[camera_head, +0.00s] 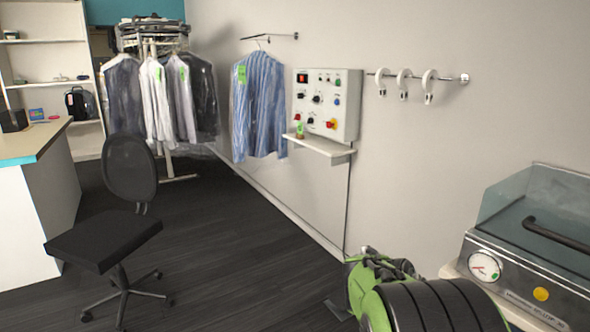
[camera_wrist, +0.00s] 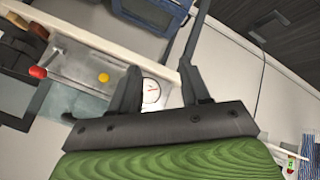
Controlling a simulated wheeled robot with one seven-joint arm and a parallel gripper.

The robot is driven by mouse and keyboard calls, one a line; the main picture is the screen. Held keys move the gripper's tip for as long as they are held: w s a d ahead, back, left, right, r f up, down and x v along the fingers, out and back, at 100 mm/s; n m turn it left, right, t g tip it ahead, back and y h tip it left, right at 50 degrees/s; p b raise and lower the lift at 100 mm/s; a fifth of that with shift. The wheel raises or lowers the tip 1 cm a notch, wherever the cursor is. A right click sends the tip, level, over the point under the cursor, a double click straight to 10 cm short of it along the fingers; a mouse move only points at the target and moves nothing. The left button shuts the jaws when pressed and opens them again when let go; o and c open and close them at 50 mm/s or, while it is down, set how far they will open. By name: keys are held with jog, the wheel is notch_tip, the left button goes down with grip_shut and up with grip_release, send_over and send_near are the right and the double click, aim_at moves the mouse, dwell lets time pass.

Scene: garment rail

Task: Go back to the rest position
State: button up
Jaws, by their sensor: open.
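My gripper (camera_wrist: 158,84) shows in the wrist view as two dark fingers standing apart, with nothing between them that it grips. The round white gauge (camera_wrist: 151,92) appears behind the gap between the fingers, at a distance. In the head view my green and black arm is folded at the bottom, right of centre, and I cannot make out the fingers there.
A metal machine with a glass cover (camera_head: 540,215) and a gauge stands at the right. A control panel (camera_head: 345,110) with a shelf (camera_head: 322,145), a striped shirt (camera_head: 258,105) and white hooks (camera_head: 404,84) are on the wall. A black chair (camera_head: 105,240) stands left; dark floor (camera_head: 235,270) is clear.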

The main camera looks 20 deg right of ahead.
jog(key=s+a+r+n+t+y, duration=0.1)
jog(key=s+a+n+t+y, duration=0.15)
jog(key=a, duration=0.75)
jog(key=s+a+r+n+t+y, duration=0.1)
jog(key=s+a+n+y, duration=0.25)
jog(key=a, duration=0.55)
jog(key=s+a+r+n+t+y, duration=0.1)
jog(key=s+a+n+t+y, duration=0.2)
jog(key=a, duration=0.7)
notch_tip(320, 180, up, 16)
jog(key=g+p, duration=0.1)
jog(key=p, duration=1.4)
jog(key=shift+s+f, duration=0.25)
jog(key=shift+s, duration=0.15)
jog(key=shift+d, duration=0.1)
